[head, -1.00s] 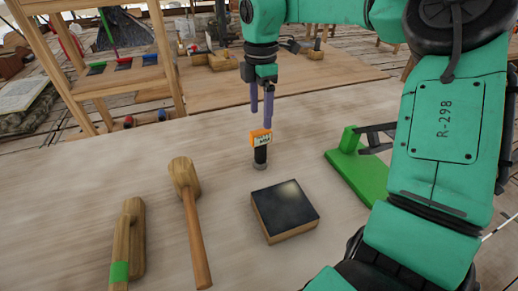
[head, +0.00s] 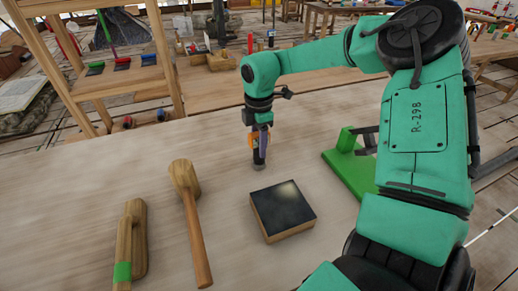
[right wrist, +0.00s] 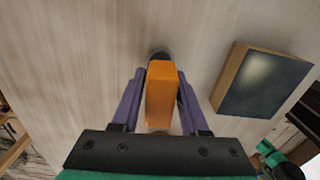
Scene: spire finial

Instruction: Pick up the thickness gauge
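The thickness gauge has an orange body (right wrist: 161,95) and a dark lower end (head: 259,163), and it stands upright on the table. My right gripper (head: 260,148) is lowered over it from above. In the right wrist view the purple fingers (right wrist: 161,100) lie on either side of the orange body, with a narrow gap seeming to show beside it, so the gripper looks open around it. In the head view the fingers hide part of the orange body. My left gripper is not in view.
A block with a dark top (head: 283,211) lies just right of the gauge. A wooden mallet (head: 190,215) and a wooden float with a green band (head: 130,245) lie to the left. A green stand (head: 350,170) is at the right. A wooden shelf (head: 115,80) rises at the back left.

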